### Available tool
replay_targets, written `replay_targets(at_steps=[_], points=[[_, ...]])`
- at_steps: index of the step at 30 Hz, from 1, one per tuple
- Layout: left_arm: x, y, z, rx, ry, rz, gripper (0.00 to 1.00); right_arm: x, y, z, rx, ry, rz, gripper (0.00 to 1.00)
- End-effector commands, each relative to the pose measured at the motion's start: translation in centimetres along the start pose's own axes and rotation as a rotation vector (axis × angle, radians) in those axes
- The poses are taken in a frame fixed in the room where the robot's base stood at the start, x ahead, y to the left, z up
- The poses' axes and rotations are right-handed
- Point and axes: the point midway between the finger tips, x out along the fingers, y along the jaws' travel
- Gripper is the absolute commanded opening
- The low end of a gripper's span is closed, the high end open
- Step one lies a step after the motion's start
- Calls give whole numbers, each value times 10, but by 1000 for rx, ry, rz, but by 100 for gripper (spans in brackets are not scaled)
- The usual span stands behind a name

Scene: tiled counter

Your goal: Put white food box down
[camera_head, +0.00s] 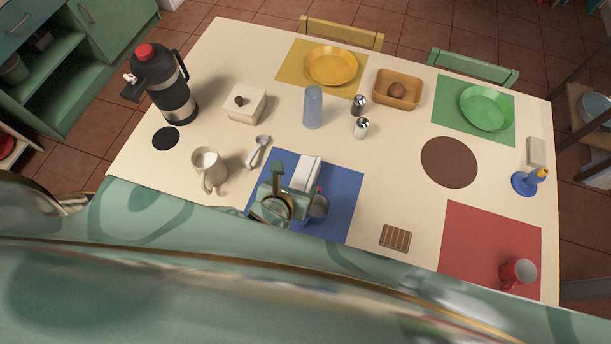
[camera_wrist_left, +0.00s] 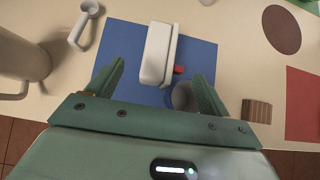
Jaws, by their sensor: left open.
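The white food box (camera_head: 308,172) is on the blue mat (camera_head: 343,196). In the left wrist view the box (camera_wrist_left: 157,52) is a long white block, with a small red part at its right side. My left gripper (camera_head: 283,190) is over the blue mat at the near end of the box. In the left wrist view its two fingers (camera_wrist_left: 158,72) are wide apart, with the near end of the box between them and a visible gap on each side. The gripper hides part of the mat in the head view. My right gripper does not show.
A beige jug (camera_head: 209,171) and a spoon (camera_head: 259,150) are to the left. A blue glass (camera_head: 313,107) stands behind. Counter right of the mat is mostly clear, near a wooden coaster (camera_head: 395,238).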

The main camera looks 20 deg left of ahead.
Motion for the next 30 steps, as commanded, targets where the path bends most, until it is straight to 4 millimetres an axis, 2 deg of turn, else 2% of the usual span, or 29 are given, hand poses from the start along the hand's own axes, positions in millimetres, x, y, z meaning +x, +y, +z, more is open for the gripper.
replay_targets(at_steps=[1, 4, 11, 18, 22, 28, 29, 30], points=[[16, 0, -2, 1, -2, 1, 80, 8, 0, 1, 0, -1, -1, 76], [35, 0, -2, -1, 0, 1, 80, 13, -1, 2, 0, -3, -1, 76], [55, -1, -2, -2, 1, -1, 80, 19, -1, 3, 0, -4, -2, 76], [93, -1, -10, -1, 0, 1, 80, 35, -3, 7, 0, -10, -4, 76], [103, -2, -9, -2, 2, -1, 80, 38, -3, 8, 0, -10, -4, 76], [102, -2, -8, -2, 2, -1, 80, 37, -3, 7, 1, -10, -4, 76], [102, -2, -8, -2, 2, -1, 74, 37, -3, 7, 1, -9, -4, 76], [102, -2, -8, -2, 2, -1, 63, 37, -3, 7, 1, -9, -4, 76]])
